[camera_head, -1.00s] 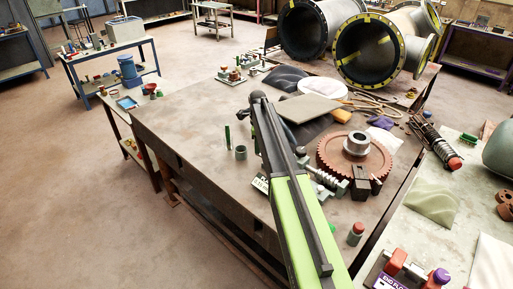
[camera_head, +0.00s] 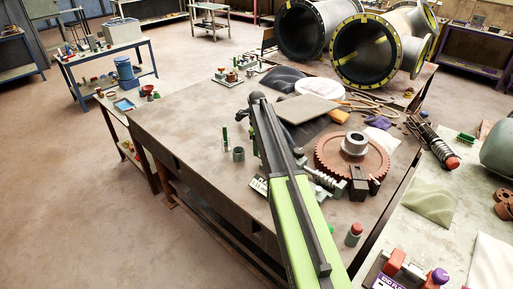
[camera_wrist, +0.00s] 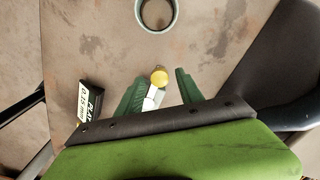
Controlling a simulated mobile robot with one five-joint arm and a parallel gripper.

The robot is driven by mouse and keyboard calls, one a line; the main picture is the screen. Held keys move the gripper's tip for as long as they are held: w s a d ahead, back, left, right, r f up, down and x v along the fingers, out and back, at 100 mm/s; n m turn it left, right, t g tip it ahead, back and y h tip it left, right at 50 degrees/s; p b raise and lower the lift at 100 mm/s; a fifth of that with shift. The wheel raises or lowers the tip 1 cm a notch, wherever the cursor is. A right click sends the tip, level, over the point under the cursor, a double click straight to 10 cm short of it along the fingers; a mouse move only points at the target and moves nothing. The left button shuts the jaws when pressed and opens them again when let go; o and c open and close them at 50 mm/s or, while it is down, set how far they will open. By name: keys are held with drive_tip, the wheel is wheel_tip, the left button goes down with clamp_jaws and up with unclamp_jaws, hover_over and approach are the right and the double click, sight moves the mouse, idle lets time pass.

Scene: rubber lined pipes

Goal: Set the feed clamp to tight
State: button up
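I cannot pick out the feed clamp by name. In the wrist view my gripper (camera_wrist: 158,88) has two green fingers spread apart. A yellow round knob (camera_wrist: 159,77) on a pale stem shows between them; I cannot tell whether a finger touches it. A grey-green ring or cup (camera_wrist: 157,13) stands ahead of the fingertips and on the bench in the head view (camera_head: 239,154). In the head view my arm hides the gripper.
A brown gear (camera_head: 337,165) with a metal hub and worm screw (camera_head: 322,179) sits right of my arm. A red-capped bottle (camera_head: 354,235) stands near the bench edge. A purple-labelled device (camera_head: 389,284) is at lower right. The bench's left part (camera_head: 180,120) is mostly clear.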

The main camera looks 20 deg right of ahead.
drive_tip(key=shift+w+a, duration=0.1)
drive_tip(key=shift+r+p, duration=0.45)
drive_tip(key=shift+p, duration=0.05)
wheel_tip(320, 180, up, 16)
drive_tip(key=p, duration=1.6)
drive_tip(key=shift+r, duration=0.25)
